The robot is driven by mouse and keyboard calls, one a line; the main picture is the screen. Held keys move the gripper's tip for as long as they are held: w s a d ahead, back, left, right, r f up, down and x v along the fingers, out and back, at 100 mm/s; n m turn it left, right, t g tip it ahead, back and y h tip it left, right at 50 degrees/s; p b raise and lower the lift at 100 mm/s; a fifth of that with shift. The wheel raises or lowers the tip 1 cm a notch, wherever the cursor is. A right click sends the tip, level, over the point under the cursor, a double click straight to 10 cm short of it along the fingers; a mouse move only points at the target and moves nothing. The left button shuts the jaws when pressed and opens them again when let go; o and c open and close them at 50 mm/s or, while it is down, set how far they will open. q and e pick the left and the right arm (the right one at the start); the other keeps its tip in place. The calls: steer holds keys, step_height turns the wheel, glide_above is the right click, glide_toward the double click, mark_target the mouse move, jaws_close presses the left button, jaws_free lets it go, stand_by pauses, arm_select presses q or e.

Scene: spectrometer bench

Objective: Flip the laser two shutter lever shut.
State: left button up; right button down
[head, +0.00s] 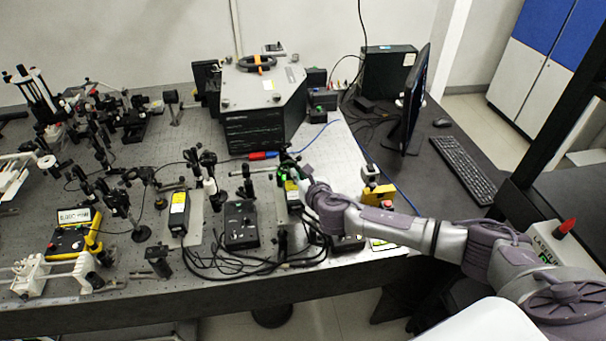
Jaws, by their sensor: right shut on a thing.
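My right arm reaches in from the right over the bench. My right gripper (289,165) is at the back end of a dark laser box with a yellow label (291,186). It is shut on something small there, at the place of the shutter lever. The lever is hidden by the fingers and too small to make out, so its angle cannot be told. A similar dark box with a yellow label (178,210) stands further left, apart from the gripper. My left gripper is not in view.
A black control box (240,224) stands left of the gripper, with black cables (235,262) in front. Behind is the large grey-topped spectrometer (262,90). A yellow box (379,194) and a monitor (414,98) are to the right. Optics mounts crowd the left.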

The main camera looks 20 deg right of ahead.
steer(key=shift+a+n, duration=0.15)
steer(key=shift+n, duration=0.15)
stand_by(0.4)
steer(key=c, duration=1.2)
jaws_free()
steer(key=shift+w, duration=0.1)
steer(key=shift+o, duration=0.2)
steer(key=v, duration=1.2)
steer(key=shift+a, duration=0.2)
steer(key=shift+r, duration=0.1)
